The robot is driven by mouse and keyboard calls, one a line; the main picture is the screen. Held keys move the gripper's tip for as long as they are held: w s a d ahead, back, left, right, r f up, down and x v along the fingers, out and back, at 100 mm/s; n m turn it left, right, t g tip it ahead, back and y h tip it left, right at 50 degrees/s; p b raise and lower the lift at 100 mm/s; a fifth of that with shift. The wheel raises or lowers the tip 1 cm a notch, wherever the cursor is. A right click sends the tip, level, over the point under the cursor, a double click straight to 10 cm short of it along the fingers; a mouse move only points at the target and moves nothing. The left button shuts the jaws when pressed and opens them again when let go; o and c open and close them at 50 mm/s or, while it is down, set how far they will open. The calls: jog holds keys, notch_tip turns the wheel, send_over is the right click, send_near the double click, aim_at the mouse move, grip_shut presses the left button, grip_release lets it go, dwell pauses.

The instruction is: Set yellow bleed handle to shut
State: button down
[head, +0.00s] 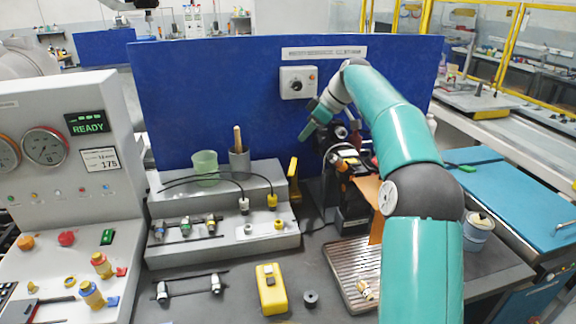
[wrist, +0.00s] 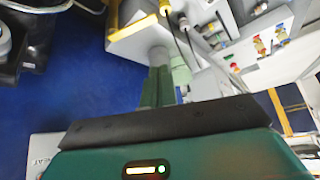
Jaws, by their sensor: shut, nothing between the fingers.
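A yellow handle (head: 293,170) stands nearly upright at the right end of the grey stepped bench unit in the head view. I take it to be the bleed handle. A yellow bar (wrist: 132,27) at the top of the wrist view looks like the same handle; its pivot cannot be made out. My gripper (head: 308,132) is in front of the blue back panel, above and to the right of the handle and apart from it. In the wrist view its green fingers (wrist: 158,86) are together with nothing between them.
A white box with a black knob (head: 296,83) is on the blue panel (head: 210,100) above my gripper. Dark equipment (head: 352,205) stands right of the handle, below my arm. A green cup (head: 205,167) and cables are on the stepped unit (head: 270,238). A yellow device (head: 271,290) lies in front.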

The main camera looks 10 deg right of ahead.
jog(key=s+a+r+m+h, duration=0.2)
jog(key=s+a, duration=0.2)
jog(key=s, duration=0.4)
jog(key=s+a+r+m+h, duration=0.1)
jog(key=s+a+m+h, duration=0.2)
jog(key=s, duration=0.6)
jog(key=s+a+f+m+t, duration=0.1)
jog(key=s+f+m, duration=0.15)
jog(key=s, duration=0.55)
jog(key=s+a+f+m+t, duration=0.15)
jog(key=s+f, duration=0.25)
jog(key=s, duration=0.4)
jog(key=w+a+f+n+t, duration=0.1)
jog(key=w+a+n+t, duration=0.2)
jog(key=w, duration=0.7)
jog(key=w+a+f+n+t, duration=0.1)
jog(key=w+a+n+t, duration=0.2)
jog(key=w, duration=0.8)
jog(key=n+t+h, duration=0.3)
jog(key=h, duration=0.8)
send_near(293, 166)
jog(key=w+a, duration=0.3)
jog(key=w, duration=0.3)
jog(key=shift+s+d+f, duration=0.1)
jog(key=shift+s+d, duration=0.2)
jog(key=shift+d, duration=0.65)
jog(key=shift+s+d+f, duration=0.1)
jog(key=shift+s+d, duration=0.15)
jog(key=shift+d, duration=0.7)
